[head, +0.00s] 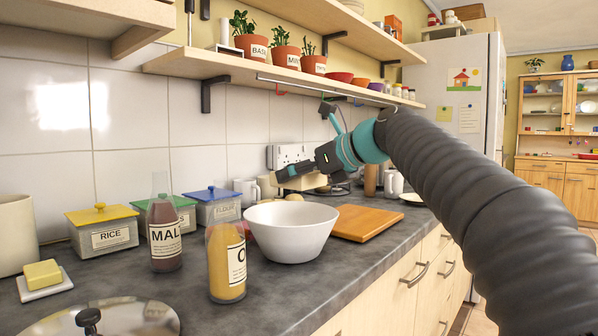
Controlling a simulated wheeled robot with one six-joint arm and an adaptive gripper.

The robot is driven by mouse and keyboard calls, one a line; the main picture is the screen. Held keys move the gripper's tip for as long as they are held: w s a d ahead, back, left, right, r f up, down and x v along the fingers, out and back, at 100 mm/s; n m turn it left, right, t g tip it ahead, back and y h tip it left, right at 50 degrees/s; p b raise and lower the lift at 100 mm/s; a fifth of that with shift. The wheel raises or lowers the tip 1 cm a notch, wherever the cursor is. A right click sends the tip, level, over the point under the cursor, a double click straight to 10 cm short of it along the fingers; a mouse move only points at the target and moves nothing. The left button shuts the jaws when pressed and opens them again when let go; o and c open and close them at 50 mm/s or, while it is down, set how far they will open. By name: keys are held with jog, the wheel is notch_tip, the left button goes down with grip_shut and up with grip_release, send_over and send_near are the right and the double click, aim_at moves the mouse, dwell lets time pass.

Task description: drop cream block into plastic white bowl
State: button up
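The white bowl (291,231) stands upright on the grey counter, and the part of its inside that shows looks empty. My gripper (294,176) is above and slightly behind the bowl in the picture, pointing left. A cream block (307,183) shows at its dark fingers, and the gripper appears shut on it, clear of the bowl. The near finger hides part of the block, and the far finger is hard to make out.
Bottles (227,262) and canisters (103,229) stand left of the bowl. A wooden board (366,222) lies to its right. A yellow block (42,274) rests on a white dish. A shelf (300,80) hangs above my arm.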

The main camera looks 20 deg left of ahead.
jog(key=shift+f, duration=0.6)
notch_tip(320, 180, down, 4)
jog(key=b, duration=0.4)
jog(key=shift+f, duration=0.25)
jog(key=o, duration=1.1)
jog(key=shift+d, duration=0.15)
jog(key=v, duration=1.1)
jog(key=shift+s+d+r, duration=0.2)
jog(key=shift+d+r, duration=0.05)
